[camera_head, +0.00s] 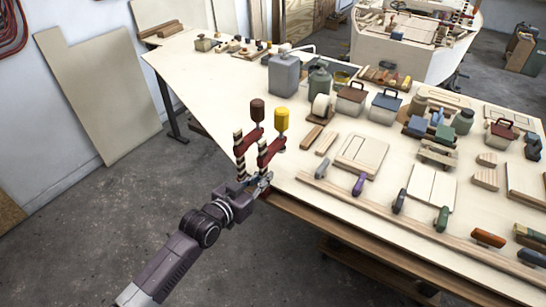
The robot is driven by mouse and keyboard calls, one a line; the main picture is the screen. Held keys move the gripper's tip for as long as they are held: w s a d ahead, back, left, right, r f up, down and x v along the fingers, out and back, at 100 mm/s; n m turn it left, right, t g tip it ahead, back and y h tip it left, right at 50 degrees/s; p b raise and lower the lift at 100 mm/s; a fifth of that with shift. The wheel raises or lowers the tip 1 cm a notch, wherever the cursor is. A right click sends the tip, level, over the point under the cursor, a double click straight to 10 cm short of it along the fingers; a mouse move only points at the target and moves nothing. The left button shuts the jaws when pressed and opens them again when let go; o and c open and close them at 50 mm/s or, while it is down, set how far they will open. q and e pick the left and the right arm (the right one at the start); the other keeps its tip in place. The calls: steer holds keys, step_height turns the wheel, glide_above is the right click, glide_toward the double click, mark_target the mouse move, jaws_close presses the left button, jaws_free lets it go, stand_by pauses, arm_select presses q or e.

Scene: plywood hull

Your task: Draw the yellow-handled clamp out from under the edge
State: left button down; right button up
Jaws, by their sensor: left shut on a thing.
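The yellow-handled clamp (282,120) stands upright at the near left edge of the workbench (215,95), with its yellow handle up and its red arm lower down. A second clamp with a brown-red handle (257,110) stands just left of it, very close. My left gripper (260,183) is at the bench edge, at the lower part of the yellow-handled clamp, and is shut on it. The fingertips are small and partly hidden against the clamp. I cannot tell whether the clamp still touches the bench edge. My right gripper is not in view.
A grey canister (284,75), a white tape roll (320,107), wood blocks and several handled tools stand on the bench right of the clamps. A long wood strip (390,225) lies along the near edge. The floor (95,215) left of the bench is clear.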

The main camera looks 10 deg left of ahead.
arm_select(q)
steer(key=shift+r, duration=0.15)
steer(key=shift+s+a+p, duration=0.3)
steer(key=shift+s+p, duration=0.15)
steer(key=shift+s, duration=0.3)
steer(key=shift+s+a+p, duration=0.25)
steer(key=shift+s+p, duration=0.2)
steer(key=shift+s, duration=0.35)
steer(key=shift+s+a+p, duration=0.3)
steer(key=shift+s+p, duration=0.15)
steer(key=shift+s, duration=0.3)
steer(key=shift+f+p+v, duration=0.25)
steer(key=shift+p+v, duration=0.3)
steer(key=shift+v, duration=0.65)
steer(key=shift+f+p+v, duration=0.25)
steer(key=shift+p+v, duration=0.3)
steer(key=shift+v, duration=0.7)
steer(key=shift+s, duration=0.1)
